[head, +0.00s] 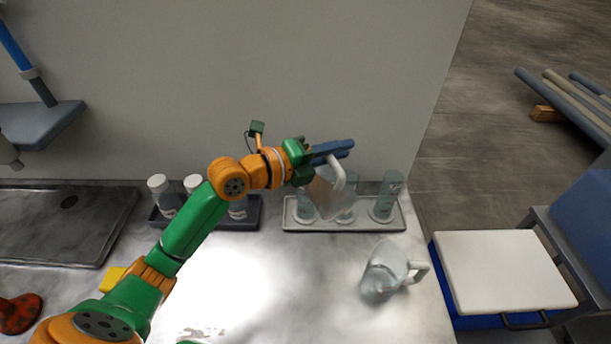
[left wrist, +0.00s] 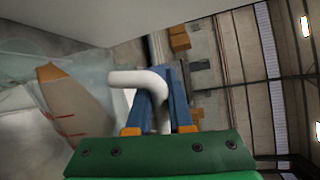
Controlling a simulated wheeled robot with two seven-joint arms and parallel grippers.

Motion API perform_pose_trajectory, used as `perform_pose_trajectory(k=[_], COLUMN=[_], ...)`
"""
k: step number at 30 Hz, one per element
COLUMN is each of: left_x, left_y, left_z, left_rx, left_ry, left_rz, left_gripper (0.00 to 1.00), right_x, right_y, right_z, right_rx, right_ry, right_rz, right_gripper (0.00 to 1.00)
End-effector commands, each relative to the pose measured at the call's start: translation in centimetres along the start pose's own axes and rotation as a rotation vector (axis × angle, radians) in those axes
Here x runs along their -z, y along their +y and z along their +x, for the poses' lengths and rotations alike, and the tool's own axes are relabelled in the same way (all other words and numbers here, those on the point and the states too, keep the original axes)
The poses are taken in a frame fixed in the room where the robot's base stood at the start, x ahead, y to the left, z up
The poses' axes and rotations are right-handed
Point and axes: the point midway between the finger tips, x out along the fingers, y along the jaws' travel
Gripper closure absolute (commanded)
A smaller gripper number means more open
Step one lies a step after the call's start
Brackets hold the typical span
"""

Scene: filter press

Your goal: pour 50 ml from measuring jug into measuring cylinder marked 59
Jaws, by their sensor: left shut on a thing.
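My left gripper (head: 340,150) is shut on the white handle of a clear measuring jug (head: 326,196), held over the tray of cylinders. In the left wrist view the jug (left wrist: 75,105) is strongly tilted, with brownish liquid and red marks; the gripper's blue fingers (left wrist: 160,100) hold its bent handle. Clear measuring cylinders stand upright in the tray: a left one (head: 303,209), a middle one (head: 347,213) partly behind the jug, and a right one (head: 388,198). I cannot read which is marked 59, nor tell whether liquid is flowing. My right gripper is not in view.
The pale cylinder tray (head: 365,226) stands against the wall. A second clear jug (head: 382,275) stands on the bench at front right. White-capped bottles (head: 166,196) stand in a dark tray (head: 254,212) to the left. A dark sink (head: 60,225) is further left. The front middle bench is mostly clear.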

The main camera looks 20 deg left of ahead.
Motion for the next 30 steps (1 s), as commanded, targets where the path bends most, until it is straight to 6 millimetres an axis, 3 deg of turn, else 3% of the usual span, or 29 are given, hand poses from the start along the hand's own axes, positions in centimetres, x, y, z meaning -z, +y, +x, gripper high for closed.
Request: perform_pose_trajectory(k=[30], left_x=[-0.9], left_y=[-0.25], left_z=[-0.05], left_rx=[0.001], left_ry=[0.011], left_rz=[-0.064], left_gripper=[1.0], right_x=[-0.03], right_y=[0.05], right_z=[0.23], right_rx=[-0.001], right_ry=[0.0], right_rz=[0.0], right_gripper=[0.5])
